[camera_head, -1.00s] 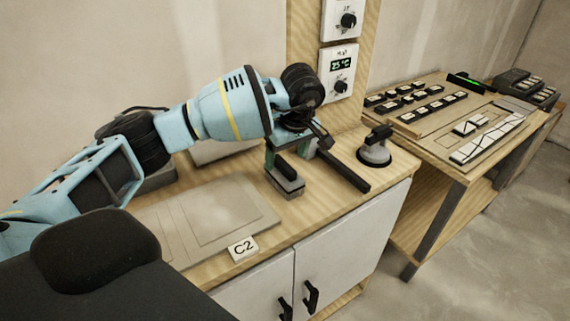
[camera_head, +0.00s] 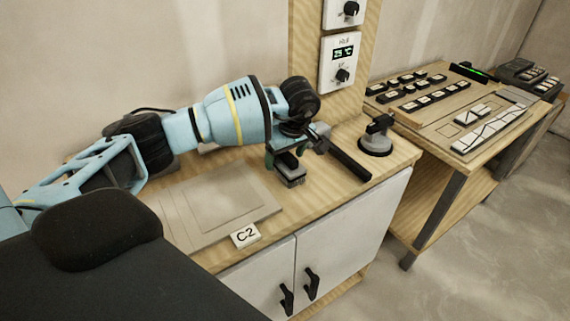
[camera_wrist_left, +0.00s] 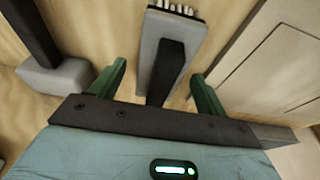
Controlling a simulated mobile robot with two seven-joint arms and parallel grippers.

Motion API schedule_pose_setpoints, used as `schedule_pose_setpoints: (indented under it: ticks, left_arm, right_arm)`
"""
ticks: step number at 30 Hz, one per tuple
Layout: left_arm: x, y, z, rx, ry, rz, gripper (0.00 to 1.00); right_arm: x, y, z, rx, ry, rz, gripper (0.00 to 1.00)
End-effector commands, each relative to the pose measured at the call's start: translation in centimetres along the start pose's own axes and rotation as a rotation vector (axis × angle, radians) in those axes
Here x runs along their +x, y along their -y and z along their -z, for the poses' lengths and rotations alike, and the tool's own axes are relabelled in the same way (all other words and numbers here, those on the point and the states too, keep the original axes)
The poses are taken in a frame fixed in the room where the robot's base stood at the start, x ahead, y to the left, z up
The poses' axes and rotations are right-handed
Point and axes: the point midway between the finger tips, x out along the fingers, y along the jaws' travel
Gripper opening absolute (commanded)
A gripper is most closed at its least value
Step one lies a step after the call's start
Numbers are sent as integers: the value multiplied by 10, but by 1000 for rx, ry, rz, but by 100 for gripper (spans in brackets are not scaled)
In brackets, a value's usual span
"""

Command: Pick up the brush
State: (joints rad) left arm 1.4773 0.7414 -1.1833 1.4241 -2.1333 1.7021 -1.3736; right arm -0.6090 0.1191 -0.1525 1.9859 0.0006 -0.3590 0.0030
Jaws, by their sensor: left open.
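The brush (camera_head: 292,181) lies on the wooden worktop, partly hidden under my left gripper (camera_head: 286,156). In the left wrist view the brush (camera_wrist_left: 150,52) shows a grey body, a black handle and a row of pale bristles at its far end. The green fingers of my left gripper (camera_wrist_left: 158,88) are apart, one on each side of the black handle, with gaps on both sides. I cannot tell how far the fingertips are above the worktop. My right gripper is not in view.
A mallet-like tool (camera_head: 351,164) with a black handle and grey head lies just right of the brush. A suction cup (camera_head: 376,142) stands further right. A flat grey board (camera_head: 220,206) lies left, behind the C2 label (camera_head: 246,235). A second table (camera_head: 440,157) holds tiles.

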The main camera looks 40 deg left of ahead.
Motion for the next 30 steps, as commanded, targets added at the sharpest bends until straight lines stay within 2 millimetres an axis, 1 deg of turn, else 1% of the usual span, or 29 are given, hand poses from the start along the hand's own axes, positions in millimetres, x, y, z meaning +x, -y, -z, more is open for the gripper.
schedule_pose_setpoints:
  ticks: [1,4,11,12,23,30]
  left_arm:
    - [7,0,0,0,1,2,75]
    - [13,0,0,1,1,1,75]
    - [15,0,0,1,1,-1,75]
    - [15,0,0,1,1,-1,74]
    - [15,0,0,1,0,0,27]
    - [14,0,0,0,0,-1,26]
  right_arm:
    - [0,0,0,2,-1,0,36]
    - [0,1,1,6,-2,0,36]
    - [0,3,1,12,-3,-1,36]
    - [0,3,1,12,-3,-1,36]
    - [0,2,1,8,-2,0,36]
    - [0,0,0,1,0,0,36]
